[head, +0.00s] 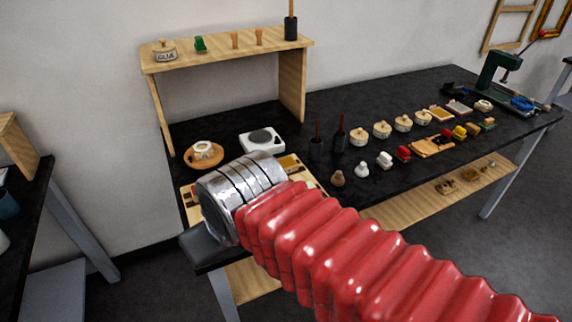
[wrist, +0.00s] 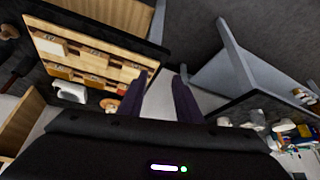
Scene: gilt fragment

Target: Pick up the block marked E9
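A light wooden tray (wrist: 122,73) with several small blocks, some whitish, one golden (wrist: 59,71) and some reddish, shows at the upper left of the wrist view. I cannot read any marking, so I cannot tell which block is E9. In the head view the tray (head: 313,184) lies at the near left end of the black bench, mostly hidden behind my arm. My gripper (wrist: 162,92) shows two dark fingers set apart with nothing between them. It points past the tray's side, and the tray lies left of the fingers. The fingers are hidden in the head view.
A wooden shelf (head: 212,54) stands at the bench's back left. A white scale-like device (head: 262,141) and a round wooden stand (head: 203,154) sit behind the tray. Lidded pots (head: 382,130), dark-handled tools and small items line the bench to the right. Another bench (head: 30,205) stands at left.

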